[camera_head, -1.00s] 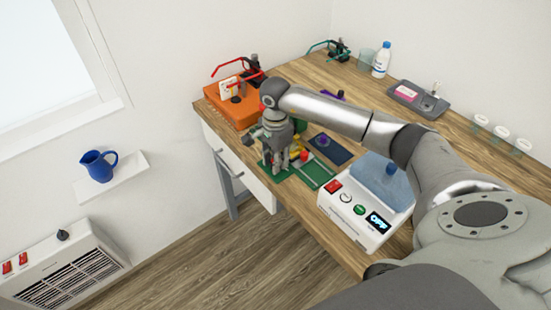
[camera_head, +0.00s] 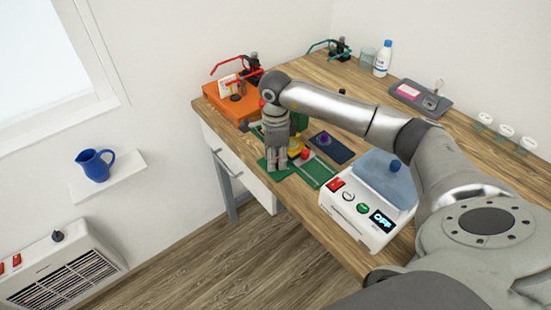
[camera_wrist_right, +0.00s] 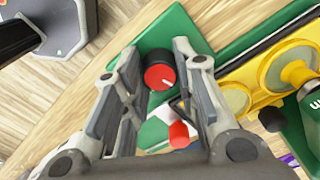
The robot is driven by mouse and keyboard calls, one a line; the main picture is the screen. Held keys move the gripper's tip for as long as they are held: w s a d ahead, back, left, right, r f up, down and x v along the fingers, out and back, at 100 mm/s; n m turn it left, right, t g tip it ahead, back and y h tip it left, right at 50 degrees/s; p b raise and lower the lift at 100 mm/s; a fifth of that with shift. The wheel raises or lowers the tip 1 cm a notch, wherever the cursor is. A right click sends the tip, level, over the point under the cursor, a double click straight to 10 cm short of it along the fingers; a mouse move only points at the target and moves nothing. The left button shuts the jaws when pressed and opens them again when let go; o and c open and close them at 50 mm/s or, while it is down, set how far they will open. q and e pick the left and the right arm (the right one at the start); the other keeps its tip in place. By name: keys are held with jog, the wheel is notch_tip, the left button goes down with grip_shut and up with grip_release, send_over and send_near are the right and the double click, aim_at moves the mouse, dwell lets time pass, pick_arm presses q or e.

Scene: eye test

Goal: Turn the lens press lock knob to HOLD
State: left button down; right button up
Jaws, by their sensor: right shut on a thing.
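The lens press has a green base (camera_wrist_right: 215,65), with yellow plates (camera_wrist_right: 300,50) and pale round discs in the right wrist view. Its knob (camera_wrist_right: 160,73), black-sided with a red top and a white pointer line, stands at the base's corner. The pointer line slants to the lower right in that view. I can read no HOLD mark. My right gripper (camera_wrist_right: 158,58) is shut on the knob, a finger on either side. In the head view the right gripper (camera_head: 276,166) points down at the press and hides the knob. My left gripper is not in view.
A white device (camera_head: 352,215) with a blue lid and an OFF display stands right of the press. A dark blue tray (camera_head: 332,147) lies behind it. An orange box (camera_head: 226,103) with a red-levered clamp stands at the table's far left. The table's front edge is close.

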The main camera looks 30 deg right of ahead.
jog(key=shift+m, duration=0.3)
jog(key=o, duration=1.1)
jog(key=shift+r, duration=0.15)
jog(key=shift+r, duration=3.9)
